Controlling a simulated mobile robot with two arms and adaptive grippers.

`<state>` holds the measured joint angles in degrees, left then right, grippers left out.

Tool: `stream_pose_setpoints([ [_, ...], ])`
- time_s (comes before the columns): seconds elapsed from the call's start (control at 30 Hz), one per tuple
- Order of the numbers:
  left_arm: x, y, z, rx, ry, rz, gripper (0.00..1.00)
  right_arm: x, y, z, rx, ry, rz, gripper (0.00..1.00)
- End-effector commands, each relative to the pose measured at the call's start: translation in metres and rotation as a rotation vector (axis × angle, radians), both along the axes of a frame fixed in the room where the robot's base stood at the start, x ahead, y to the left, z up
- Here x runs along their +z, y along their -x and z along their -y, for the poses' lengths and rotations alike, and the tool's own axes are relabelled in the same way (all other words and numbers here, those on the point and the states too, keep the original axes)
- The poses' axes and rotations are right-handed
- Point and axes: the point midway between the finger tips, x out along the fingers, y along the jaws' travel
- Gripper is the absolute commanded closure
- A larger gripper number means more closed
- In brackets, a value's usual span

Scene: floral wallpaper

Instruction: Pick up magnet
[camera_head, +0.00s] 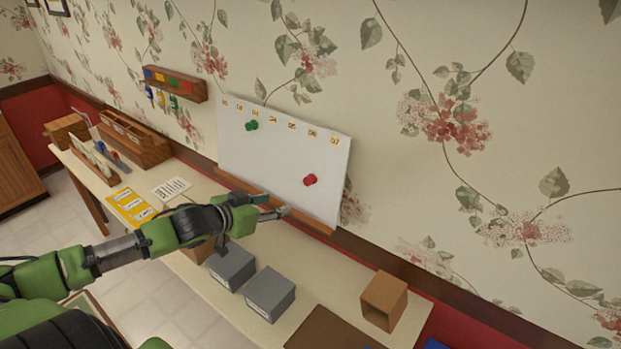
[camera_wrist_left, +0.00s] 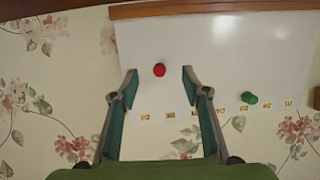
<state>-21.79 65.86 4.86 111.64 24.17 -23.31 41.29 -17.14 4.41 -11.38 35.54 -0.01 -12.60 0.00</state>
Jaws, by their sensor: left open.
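A red magnet (camera_head: 310,180) sits on the right part of a whiteboard (camera_head: 270,165) on the wall. A green magnet (camera_head: 251,126) sits near the board's upper left. My left gripper (camera_head: 274,207) is open in front of the board's lower edge, below and left of the red magnet in the head view. In the left wrist view, the red magnet (camera_wrist_left: 159,69) shows between the two spread fingertips, apart from both. The green magnet (camera_wrist_left: 249,97) is to the right of the fingers there. My right gripper is not in view.
A long desk (camera_head: 375,340) runs below the board. Two grey boxes (camera_head: 270,294) and an open brown box (camera_head: 384,300) stand on it. A wooden key rack (camera_head: 175,84) hangs left of the board. A yellow sheet (camera_head: 131,206) lies on the desk's left part.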

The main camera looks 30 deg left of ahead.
Motion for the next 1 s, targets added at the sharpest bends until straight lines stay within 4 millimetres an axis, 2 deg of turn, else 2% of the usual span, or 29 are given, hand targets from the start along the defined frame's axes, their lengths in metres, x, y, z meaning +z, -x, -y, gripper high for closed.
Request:
stream_pose_setpoints([
  [0.03, 0.017, -0.007, -0.001, -0.013, 0.005, 0.023, 0.57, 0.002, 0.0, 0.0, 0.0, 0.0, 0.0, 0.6],
  [0.1, 0.031, -0.013, 0.0, -0.024, 0.016, 0.045, 0.57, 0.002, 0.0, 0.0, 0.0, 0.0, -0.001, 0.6],
  [0.2, 0.039, -0.017, 0.001, -0.03, 0.026, 0.057, 0.57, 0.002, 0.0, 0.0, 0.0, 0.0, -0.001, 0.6],
  [0.6, 0.029, -0.044, 0.003, -0.029, 0.025, 0.06, 0.57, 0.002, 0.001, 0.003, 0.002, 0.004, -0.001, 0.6],
  [1.0, 0.011, -0.08, 0.005, -0.028, 0.027, 0.06, 0.57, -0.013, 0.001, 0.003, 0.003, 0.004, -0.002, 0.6],
])
